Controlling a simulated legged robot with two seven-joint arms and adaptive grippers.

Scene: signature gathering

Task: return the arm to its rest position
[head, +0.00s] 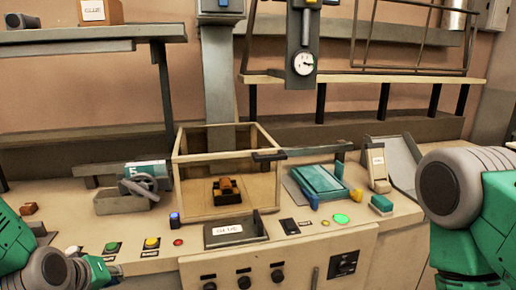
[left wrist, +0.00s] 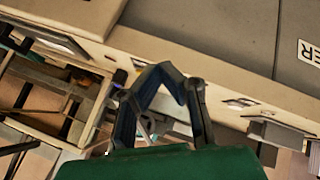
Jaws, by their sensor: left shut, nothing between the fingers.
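My left arm comes in at the lower left of the head view, bent low in front of the bench. My right arm (head: 470,205) shows at the right edge as a grey joint and green links. The right gripper is out of view.
The bench (head: 300,250) carries a wooden open-front box (head: 215,200) with a brown block inside, a teal pad (head: 320,180), a grey bin (head: 122,203) and several coloured buttons. A gauge column (head: 303,50) hangs above. Shelves stand behind.

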